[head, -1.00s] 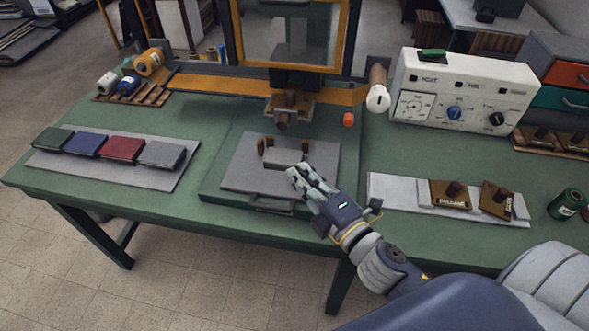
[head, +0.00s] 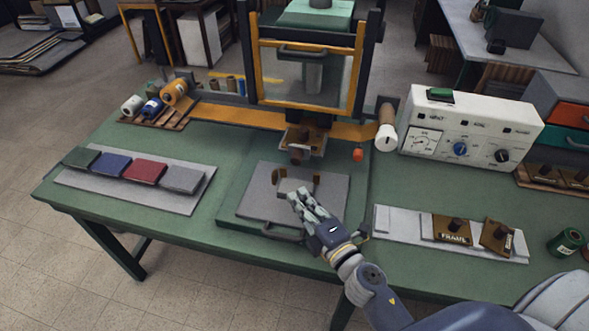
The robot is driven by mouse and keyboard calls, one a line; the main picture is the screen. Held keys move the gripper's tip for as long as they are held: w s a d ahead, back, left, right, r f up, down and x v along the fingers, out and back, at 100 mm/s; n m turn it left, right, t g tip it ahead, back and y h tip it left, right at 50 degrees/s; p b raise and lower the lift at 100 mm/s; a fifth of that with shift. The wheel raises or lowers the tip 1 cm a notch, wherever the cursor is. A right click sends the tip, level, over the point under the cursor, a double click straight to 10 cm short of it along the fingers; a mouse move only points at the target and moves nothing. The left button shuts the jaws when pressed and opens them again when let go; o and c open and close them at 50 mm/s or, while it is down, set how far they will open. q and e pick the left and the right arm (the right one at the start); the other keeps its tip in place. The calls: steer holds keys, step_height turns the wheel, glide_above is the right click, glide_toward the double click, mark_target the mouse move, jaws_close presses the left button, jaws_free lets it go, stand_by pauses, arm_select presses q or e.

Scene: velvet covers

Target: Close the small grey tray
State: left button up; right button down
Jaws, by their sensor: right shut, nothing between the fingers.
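The small grey tray (head: 255,205) is a flat grey plate on a green base in the middle of the green table, below the press head (head: 301,142). A dark handle (head: 281,233) sits at its front edge. Two small brown guides (head: 296,180) stand on the plate, with a pale piece partly hidden between them. My right gripper (head: 299,196) is shut and empty over the right part of the plate, beside the handle. I cannot tell whether it touches the tray. My left gripper is not in view.
At left, a grey mat (head: 85,187) holds several coloured covers. At right, a light strip (head: 398,225) holds two brown blocks with knobs. A white control box (head: 468,133) and a yellow-framed press (head: 305,70) stand behind. A green spool (head: 566,242) is at far right.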

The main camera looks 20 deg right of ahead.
mark_target(297, 163)
steer(key=w+d+p, duration=0.1)
steer(key=w, duration=0.7)
steer(key=shift+d+p, duration=0.2)
steer(key=shift+p, duration=0.15)
steer(key=shift+w, duration=0.1)
steer(key=shift+w+d, duration=0.55)
steer(key=shift+w, duration=0.3)
steer(key=shift+w+d, duration=0.55)
steer(key=shift+w, duration=0.25)
steer(key=shift+s, duration=0.1)
steer(key=shift+a, duration=0.1)
